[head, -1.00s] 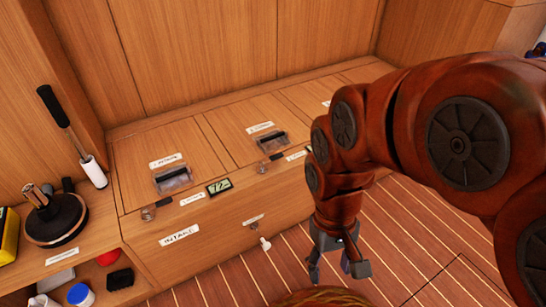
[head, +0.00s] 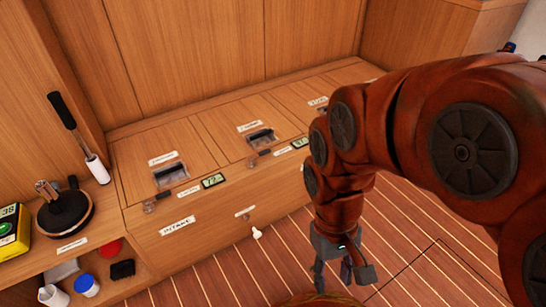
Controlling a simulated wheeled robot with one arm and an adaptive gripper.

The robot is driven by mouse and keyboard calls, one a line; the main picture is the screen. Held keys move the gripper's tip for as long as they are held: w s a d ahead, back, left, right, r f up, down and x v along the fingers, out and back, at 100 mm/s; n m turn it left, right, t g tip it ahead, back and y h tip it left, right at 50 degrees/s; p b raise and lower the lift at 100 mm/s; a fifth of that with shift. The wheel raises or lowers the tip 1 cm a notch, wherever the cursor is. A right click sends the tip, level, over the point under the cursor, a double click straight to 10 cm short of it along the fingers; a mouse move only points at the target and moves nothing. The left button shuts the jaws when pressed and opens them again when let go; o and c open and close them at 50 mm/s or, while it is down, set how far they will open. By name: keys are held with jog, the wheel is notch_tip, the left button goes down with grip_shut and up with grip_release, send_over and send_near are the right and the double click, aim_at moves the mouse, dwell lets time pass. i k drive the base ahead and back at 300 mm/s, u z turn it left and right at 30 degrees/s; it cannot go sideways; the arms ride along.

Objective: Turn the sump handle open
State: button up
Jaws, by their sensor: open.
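A small white-knobbed handle (head: 256,233) hangs below a small label (head: 245,211) on the front of the wooden bench locker. I cannot read that label. Two more small dark handles, a left one (head: 157,200) and a middle one (head: 260,158), sit along the bench's top front edge beside labels too small to read, so I cannot tell which is the sump handle. My gripper (head: 343,279) points down, open and empty, over the striped floor, right of the white-knobbed handle and apart from it.
The bench (head: 225,185) has lids with recessed latches and a panel labelled INTAKE (head: 177,225). An open shelf (head: 120,290) at left holds a red round item, a blue-capped jar and a dark block. The floor is clear.

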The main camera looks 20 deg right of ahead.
aim_at(260, 154)
jog(key=k, duration=1.05)
jog(key=u, duration=0.85)
jog(key=i, duration=1.6)
jog(key=z, duration=0.75)
